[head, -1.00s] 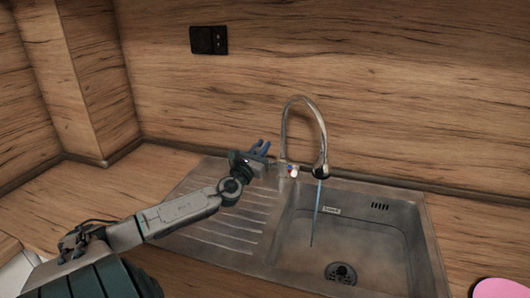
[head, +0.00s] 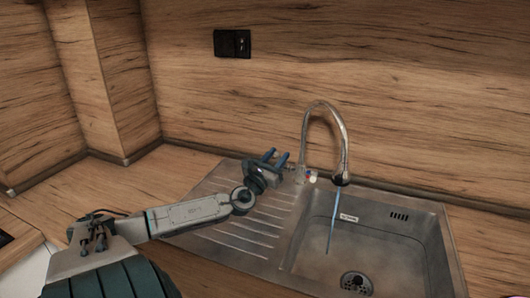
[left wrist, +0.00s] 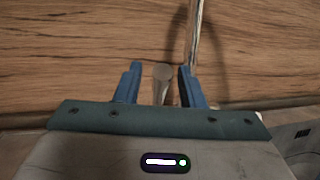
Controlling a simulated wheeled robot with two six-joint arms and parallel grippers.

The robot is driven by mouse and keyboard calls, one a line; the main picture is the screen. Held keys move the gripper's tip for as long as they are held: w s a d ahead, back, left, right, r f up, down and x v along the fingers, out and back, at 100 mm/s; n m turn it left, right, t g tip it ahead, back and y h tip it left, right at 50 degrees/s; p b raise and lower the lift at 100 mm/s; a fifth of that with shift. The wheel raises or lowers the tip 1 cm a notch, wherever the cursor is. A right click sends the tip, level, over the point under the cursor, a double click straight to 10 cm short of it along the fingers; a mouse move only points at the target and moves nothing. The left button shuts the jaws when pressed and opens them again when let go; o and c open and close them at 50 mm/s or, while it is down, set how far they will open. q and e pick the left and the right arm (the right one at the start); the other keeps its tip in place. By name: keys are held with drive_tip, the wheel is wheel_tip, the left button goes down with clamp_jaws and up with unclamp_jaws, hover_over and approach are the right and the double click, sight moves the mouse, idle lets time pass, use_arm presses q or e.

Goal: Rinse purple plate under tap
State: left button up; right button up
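The tap (head: 342,150) arches over the steel sink (head: 380,250), and a thin stream of water (head: 333,220) falls into the basin. A small tap lever with a red and blue mark (head: 310,176) sits at its base. My left gripper (head: 276,158) is just left of the tap base, open and empty. In the left wrist view a round grey metal end (left wrist: 163,73) shows between its open blue fingers (left wrist: 161,85); I cannot tell whether they touch it. Only a faint sliver of pink-purple, possibly the plate, shows at the bottom right edge of the head view. My right gripper is out of view.
A ribbed drainboard (head: 240,235) lies left of the basin, under my left arm. The wooden splashback (head: 420,90) with a black socket (head: 232,43) rises close behind the tap. The counter left of the drainboard (head: 140,190) is clear.

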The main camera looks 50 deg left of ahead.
use_arm(q)
drive_tip(key=p+v, duration=0.1)
drive_tip(key=v, duration=0.7)
drive_tip(key=shift+s+p, duration=0.3)
drive_tip(key=shift+p, duration=0.05)
idle(0.4)
